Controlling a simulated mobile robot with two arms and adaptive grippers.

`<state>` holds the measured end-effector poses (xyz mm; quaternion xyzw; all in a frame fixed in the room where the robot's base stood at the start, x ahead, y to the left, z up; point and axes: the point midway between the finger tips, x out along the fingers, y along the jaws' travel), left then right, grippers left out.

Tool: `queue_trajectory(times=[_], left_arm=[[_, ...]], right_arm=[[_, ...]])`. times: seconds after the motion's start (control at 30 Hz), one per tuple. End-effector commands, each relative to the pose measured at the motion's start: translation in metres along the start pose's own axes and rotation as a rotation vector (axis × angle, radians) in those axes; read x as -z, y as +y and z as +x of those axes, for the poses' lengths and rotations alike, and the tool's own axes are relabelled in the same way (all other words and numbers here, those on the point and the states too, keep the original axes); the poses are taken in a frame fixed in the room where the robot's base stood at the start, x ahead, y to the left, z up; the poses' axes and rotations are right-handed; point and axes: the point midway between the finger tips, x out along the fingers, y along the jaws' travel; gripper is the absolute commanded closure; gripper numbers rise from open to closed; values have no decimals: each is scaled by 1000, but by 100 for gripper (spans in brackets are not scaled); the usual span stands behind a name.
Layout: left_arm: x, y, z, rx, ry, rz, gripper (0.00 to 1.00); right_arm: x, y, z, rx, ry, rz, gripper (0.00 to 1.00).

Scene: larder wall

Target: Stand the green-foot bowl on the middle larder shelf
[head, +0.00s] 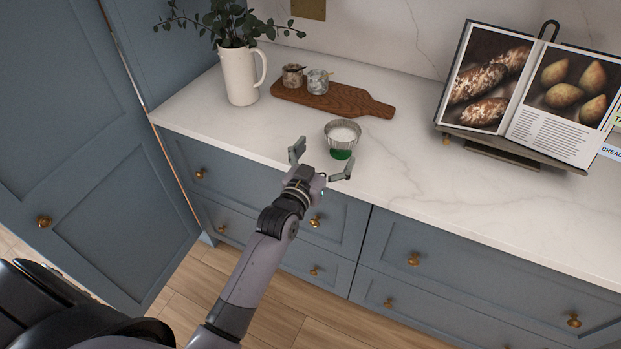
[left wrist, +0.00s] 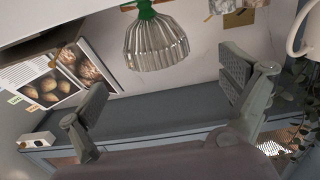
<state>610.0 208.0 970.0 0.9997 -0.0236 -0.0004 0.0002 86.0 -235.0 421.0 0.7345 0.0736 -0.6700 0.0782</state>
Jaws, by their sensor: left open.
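The green-foot bowl (head: 342,132) is a small fluted metal cup with a pale inside, standing upright on its green foot on the counter near the front edge. My left gripper (head: 321,161) is open and empty, just in front of the bowl, its fingers spread to either side and apart from it. In the left wrist view the bowl (left wrist: 156,43) appears upside down, beyond and between the open fingers of the left gripper (left wrist: 165,92). The middle larder shelf does not show in either view. My right gripper is not in view.
On the marble counter (head: 430,180), a wooden board (head: 335,99) with two small pots lies behind the bowl. A white jug (head: 240,76) with leafy stems stands back left, an open book (head: 535,85) on a stand at right. A tall blue door (head: 90,190) stands at left.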

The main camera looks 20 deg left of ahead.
Motion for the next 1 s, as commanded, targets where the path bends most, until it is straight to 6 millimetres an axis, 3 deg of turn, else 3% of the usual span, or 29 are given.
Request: queue_trajectory(times=[0.1, 0.33, 0.5, 0.77, 0.87, 0.97, 1.0], left_arm=[[-3, 0, -31, 0, -1, 2, 4], [-2, 0, -71, 0, -1, 1, 4], [0, 0, -83, 0, 0, 1, 4], [0, 0, -84, 0, -1, 1, 4], [-20, 2, -83, -5, -39, 0, 4], [-77, 7, -84, -16, -146, -1, 4], [-109, 10, -87, -23, -208, -1, 4]], right_arm=[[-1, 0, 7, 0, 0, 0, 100], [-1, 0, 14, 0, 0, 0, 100], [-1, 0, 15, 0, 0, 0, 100], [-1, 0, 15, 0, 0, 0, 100], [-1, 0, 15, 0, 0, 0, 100], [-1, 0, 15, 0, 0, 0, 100], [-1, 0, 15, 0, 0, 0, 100]])
